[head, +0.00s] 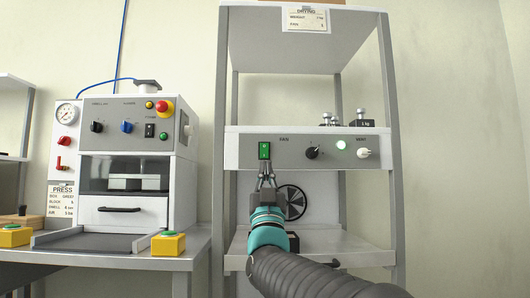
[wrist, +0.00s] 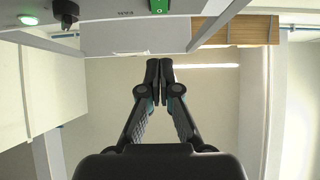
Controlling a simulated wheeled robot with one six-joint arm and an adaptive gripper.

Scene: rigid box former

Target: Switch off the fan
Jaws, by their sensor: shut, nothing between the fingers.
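In the wrist view, the green switch (wrist: 158,5) shows at the top edge, partly cut off. My gripper (head: 266,176) is shut and empty, pointing up just below the switch. In the wrist view my gripper's fingertips (wrist: 159,66) are together and appear apart from the switch. The dark fan (head: 291,202) sits behind my gripper, partly hidden; whether it turns cannot be told.
The panel (head: 245,151) also carries a black knob (head: 312,152), a lit green lamp (head: 340,144) and a white knob (head: 364,153). Weights (head: 361,120) stand on top. Grey rack posts (head: 390,150) flank it. A press (head: 125,165) stands at left.

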